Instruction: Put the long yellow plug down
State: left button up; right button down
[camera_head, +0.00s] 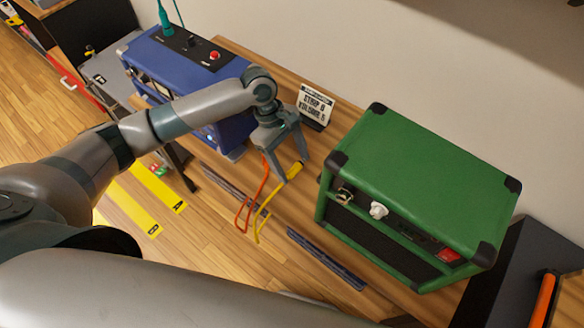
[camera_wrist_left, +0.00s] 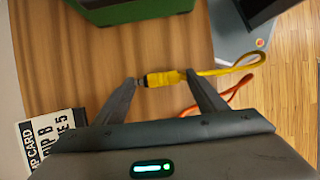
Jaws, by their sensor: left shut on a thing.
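The long yellow plug (camera_head: 294,171) is between the fingertips of my left gripper (camera_head: 295,168), over the wooden table between the two amps. In the left wrist view the yellow plug (camera_wrist_left: 166,78) with its dark metal tip spans the gap between the fingers of my left gripper (camera_wrist_left: 162,80), which is shut on it. Its yellow cable (camera_head: 263,213) loops down towards the table's front edge. I cannot tell whether the plug touches the table. My right gripper is not in view.
A green amp (camera_head: 425,170) stands right of the gripper and a blue amp (camera_head: 180,62) left of it. A lettered card (camera_head: 315,104) stands behind. An orange cable (camera_head: 242,212) hangs beside the yellow one. Bare wood (camera_head: 290,205) shows between the amps.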

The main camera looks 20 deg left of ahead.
pick_arm(q)
jog(key=shift+f, duration=1.85)
jog(key=shift+f+p, duration=0.25)
jog(key=shift+p, duration=0.25)
jog(key=o, duration=1.1)
jog(key=shift+f, duration=0.1)
jog(key=shift+c, duration=0.2)
jog(key=shift+a+r+b, duration=0.1)
jog(key=shift+r+b, duration=0.2)
jog(key=shift+r, duration=0.15)
jog(key=b+v, duration=0.1)
jog(key=v, duration=1)
jog(key=shift+r, duration=0.4)
